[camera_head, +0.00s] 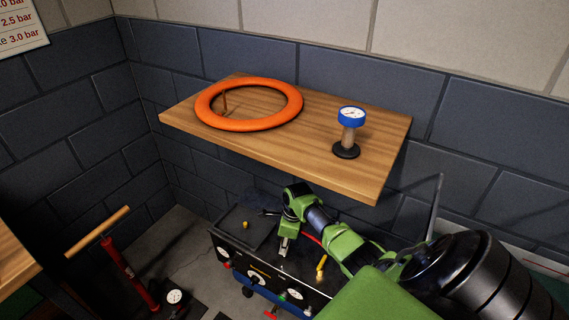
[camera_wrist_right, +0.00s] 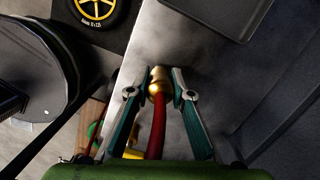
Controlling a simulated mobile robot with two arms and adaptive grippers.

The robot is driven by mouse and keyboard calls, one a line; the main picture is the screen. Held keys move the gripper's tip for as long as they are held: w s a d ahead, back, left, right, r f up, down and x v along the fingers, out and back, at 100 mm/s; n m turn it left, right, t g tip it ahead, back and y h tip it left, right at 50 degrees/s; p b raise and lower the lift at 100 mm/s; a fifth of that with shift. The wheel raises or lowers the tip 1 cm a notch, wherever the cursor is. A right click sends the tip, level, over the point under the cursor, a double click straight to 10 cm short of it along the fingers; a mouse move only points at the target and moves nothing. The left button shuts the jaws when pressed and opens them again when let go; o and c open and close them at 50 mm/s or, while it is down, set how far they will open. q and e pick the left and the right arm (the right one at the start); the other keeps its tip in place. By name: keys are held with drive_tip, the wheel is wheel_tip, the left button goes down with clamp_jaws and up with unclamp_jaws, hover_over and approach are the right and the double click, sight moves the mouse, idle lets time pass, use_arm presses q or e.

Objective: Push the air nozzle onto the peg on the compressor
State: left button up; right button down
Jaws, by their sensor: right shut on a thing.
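My right gripper (camera_head: 284,247) is over the dark top of the compressor (camera_head: 262,272), pointing down. In the right wrist view the gripper (camera_wrist_right: 164,88) is shut on the brass air nozzle (camera_wrist_right: 157,80), with the red hose (camera_wrist_right: 157,130) running back between the fingers. The hose also shows in the head view (camera_head: 312,239). A small yellow knob (camera_head: 245,225) and a taller yellow fitting (camera_head: 321,265) stand on the compressor; I cannot tell which is the peg. The nozzle's contact with anything below is hidden. My left gripper is not in view.
A red floor pump (camera_head: 130,275) stands at left. A yellow-spoked wheel (camera_wrist_right: 97,8) shows in the wrist view.

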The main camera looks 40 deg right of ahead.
drive_tip(key=shift+f+b, duration=0.5)
drive_tip(key=shift+f, duration=0.45)
drive_tip(key=c, duration=1.7)
unclamp_jaws()
drive_tip(key=r, duration=0.4)
drive_tip(key=s+r, duration=0.1)
drive_tip(key=r, duration=0.3)
drive_tip(key=d+r, duration=0.1)
drive_tip(key=r, duration=0.3)
drive_tip(key=shift+s, duration=0.2)
drive_tip(key=shift+a, duration=0.1)
